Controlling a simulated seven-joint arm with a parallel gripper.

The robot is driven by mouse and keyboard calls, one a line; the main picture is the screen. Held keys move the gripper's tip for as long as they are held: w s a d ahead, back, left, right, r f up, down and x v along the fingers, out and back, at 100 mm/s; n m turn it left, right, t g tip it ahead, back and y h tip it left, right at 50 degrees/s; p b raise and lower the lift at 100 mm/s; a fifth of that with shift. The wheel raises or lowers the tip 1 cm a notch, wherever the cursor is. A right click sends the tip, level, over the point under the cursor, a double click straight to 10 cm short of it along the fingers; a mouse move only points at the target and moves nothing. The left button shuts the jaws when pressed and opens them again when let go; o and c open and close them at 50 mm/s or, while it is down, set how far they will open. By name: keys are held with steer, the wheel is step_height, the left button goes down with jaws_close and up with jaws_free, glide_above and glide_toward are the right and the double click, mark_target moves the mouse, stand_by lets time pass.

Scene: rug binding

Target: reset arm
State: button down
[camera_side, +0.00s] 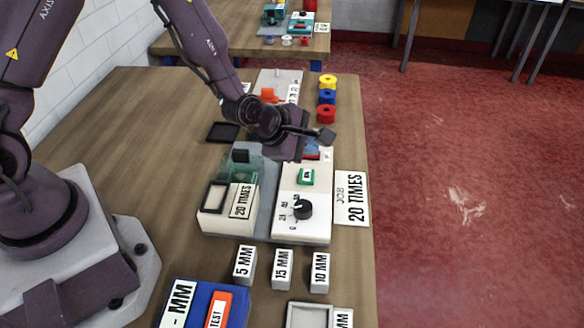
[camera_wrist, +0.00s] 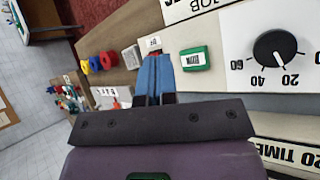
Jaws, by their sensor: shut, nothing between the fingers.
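My gripper (camera_side: 314,152) hangs over the far part of the white-and-grey machine (camera_side: 290,232) in the side view, mostly hidden by my wrist. In the wrist view its two blue fingers (camera_wrist: 158,74) are together, with nothing seen between them. The black dial (camera_side: 303,209) is apart from my gripper, on the machine's near right panel; it also shows in the wrist view (camera_wrist: 275,48). A green-framed label (camera_side: 306,176) lies between dial and gripper, and shows right of the fingers in the wrist view (camera_wrist: 194,59). I cannot tell whether the fingertips touch the machine.
Yellow, blue and red spools (camera_side: 326,114) stand beyond the gripper near the table's right edge. A "20 TIMES" job card (camera_side: 351,198) lies right of the machine. Blocks marked 5, 15 and 10 MM (camera_side: 282,270) stand in front. The wooden table (camera_side: 120,130) is clear at left.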

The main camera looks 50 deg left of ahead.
steer(key=s+m+g, duration=0.1)
steer(key=s+f+m, duration=0.1)
steer(key=m, duration=0.1)
steer(key=s+f+m+g, duration=0.1)
steer(key=shift+s+d+m+g, duration=0.2)
steer(key=shift+s+m+g, duration=0.1)
steer(key=shift+s+m, duration=0.1)
steer(key=s+a+r+m, duration=0.3)
steer(key=s+r+m, duration=0.6)
steer(key=r, duration=0.4)
steer(key=s+a+r+m+y, duration=0.1)
steer(key=s+a+r+m, duration=0.3)
steer(key=s+r+m, duration=0.6)
step_height(320, 180, up, 4)
steer(key=shift+s+a+f+y, duration=0.2)
steer(key=shift+s+a+y, duration=0.1)
steer(key=shift+s, duration=0.3)
